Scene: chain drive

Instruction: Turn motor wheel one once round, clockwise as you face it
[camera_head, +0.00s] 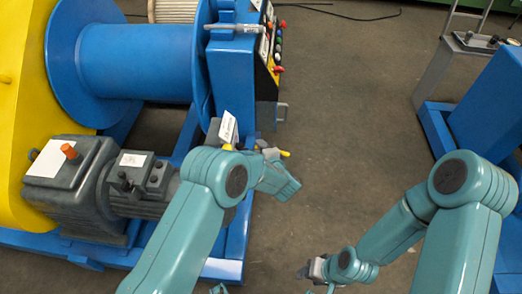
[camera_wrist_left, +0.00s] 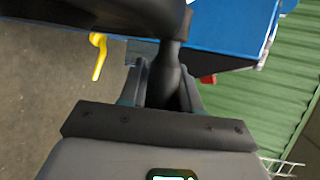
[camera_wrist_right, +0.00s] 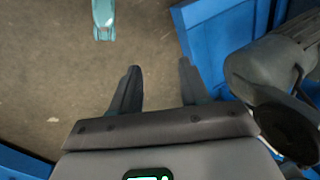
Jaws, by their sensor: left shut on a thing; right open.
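In the left wrist view my left gripper (camera_wrist_left: 168,85) is shut on a dark handle (camera_wrist_left: 170,62). The handle's stem runs up into a large dark rounded part (camera_wrist_left: 105,12), which may be motor wheel one; its outline is cut off by the frame. In the head view my left arm covers this spot beside the blue frame. My right gripper (camera_wrist_right: 158,85) is open and empty over bare floor. In the right wrist view a grey motor body (camera_wrist_right: 270,68) with a black disc (camera_wrist_right: 288,130) lies to its right; I cannot tell which wheel that is.
In the head view a grey motor (camera_head: 145,185) sits by the blue drum (camera_head: 140,60). A white tag (camera_head: 228,127) stands near my left arm. A control panel (camera_head: 271,50) is beyond. A yellow lever (camera_wrist_left: 98,55) hangs near the left gripper. The middle floor is free.

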